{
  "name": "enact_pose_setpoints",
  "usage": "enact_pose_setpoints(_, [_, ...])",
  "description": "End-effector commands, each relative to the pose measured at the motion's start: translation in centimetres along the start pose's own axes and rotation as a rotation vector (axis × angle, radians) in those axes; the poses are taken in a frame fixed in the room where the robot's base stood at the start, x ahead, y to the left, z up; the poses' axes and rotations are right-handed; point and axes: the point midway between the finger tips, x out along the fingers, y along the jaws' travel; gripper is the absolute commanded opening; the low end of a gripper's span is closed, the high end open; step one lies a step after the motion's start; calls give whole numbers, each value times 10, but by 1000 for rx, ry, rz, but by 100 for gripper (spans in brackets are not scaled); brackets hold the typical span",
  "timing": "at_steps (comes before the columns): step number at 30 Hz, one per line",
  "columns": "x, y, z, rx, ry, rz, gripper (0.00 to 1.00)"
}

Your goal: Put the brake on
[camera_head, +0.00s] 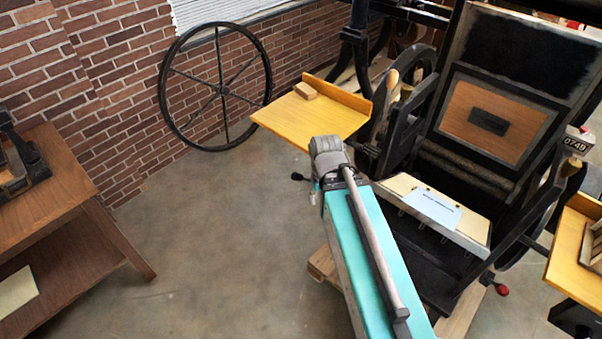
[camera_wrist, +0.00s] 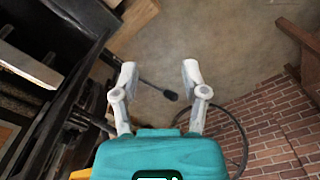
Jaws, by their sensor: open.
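A hand press (camera_head: 430,200) with a black frame stands at the right in the head view. A thin lever with a black knob (camera_head: 298,176) sticks out on its left side. A lever with a red knob (camera_head: 502,289) is at its lower right. I cannot tell from labels which one is the brake. In the wrist view, my gripper (camera_wrist: 161,75) is open, its two pale fingers wide apart. The black-knobbed lever (camera_wrist: 170,95) shows in the gap between them, with nothing gripped; its distance is unclear.
A large spoked wheel (camera_head: 215,87) leans by the brick wall (camera_head: 110,80). A brown table (camera_head: 60,220) stands at the left. The floor (camera_head: 210,240) between is clear.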

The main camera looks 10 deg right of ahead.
Motion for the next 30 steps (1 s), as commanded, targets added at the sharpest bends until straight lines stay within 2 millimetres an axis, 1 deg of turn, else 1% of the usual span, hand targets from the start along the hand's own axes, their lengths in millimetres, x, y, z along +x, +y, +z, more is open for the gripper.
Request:
enact_pose_setpoints(11, [0,0,0,0,0,0,57])
enact_pose_setpoints(12, [0,0,0,0,0,0,61])
enact_pose_setpoints(14, [0,0,0,-1,0,1,72])
enact_pose_setpoints(15, [1,0,0,-3,0,2,79])
enact_pose_setpoints(16, [2,0,-1,-6,0,4,84])
enact_pose_setpoints(17, [3,0,-1,-9,0,7,84])
enact_pose_setpoints(20, [10,1,-4,-31,1,24,84])
enact_pose_setpoints(23, [20,1,-9,-73,2,56,84])
enact_pose_setpoints(30, [58,4,-30,-242,-3,193,84])
